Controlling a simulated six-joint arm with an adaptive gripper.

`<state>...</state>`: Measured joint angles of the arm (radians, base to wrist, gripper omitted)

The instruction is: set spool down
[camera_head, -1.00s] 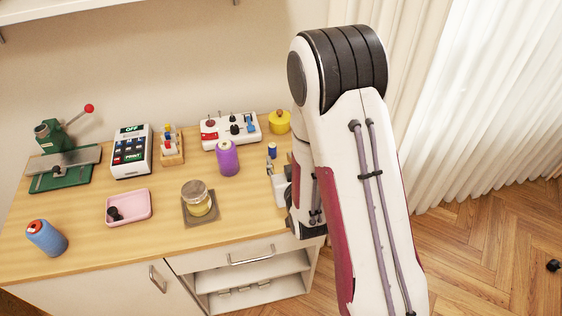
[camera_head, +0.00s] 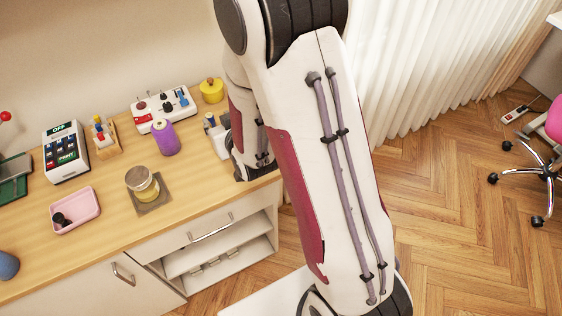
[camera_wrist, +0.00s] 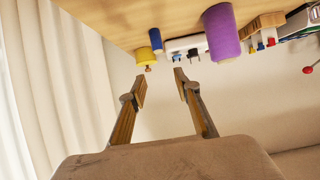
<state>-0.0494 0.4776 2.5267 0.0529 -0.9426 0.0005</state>
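A purple spool (camera_head: 165,137) stands upright on the wooden table; it also shows in the wrist view (camera_wrist: 221,32), which is upside down. A small blue spool (camera_wrist: 156,39) stands on the table, ahead of my gripper; in the head view it (camera_head: 209,119) shows beside the gripper. A larger blue spool (camera_head: 8,265) is cut off by the left edge of the head view. My gripper (camera_wrist: 161,80) is open, its fingers well apart with nothing between them. In the head view my arm hides part of the gripper.
The table (camera_head: 105,233) also bears a pink tray (camera_head: 75,211) with a dark item, a jar (camera_head: 142,183) on a square plate, a label printer (camera_head: 65,152), a small rack (camera_head: 104,136), a white control box (camera_head: 163,108) and a yellow pot (camera_head: 211,90). An office chair stands at right.

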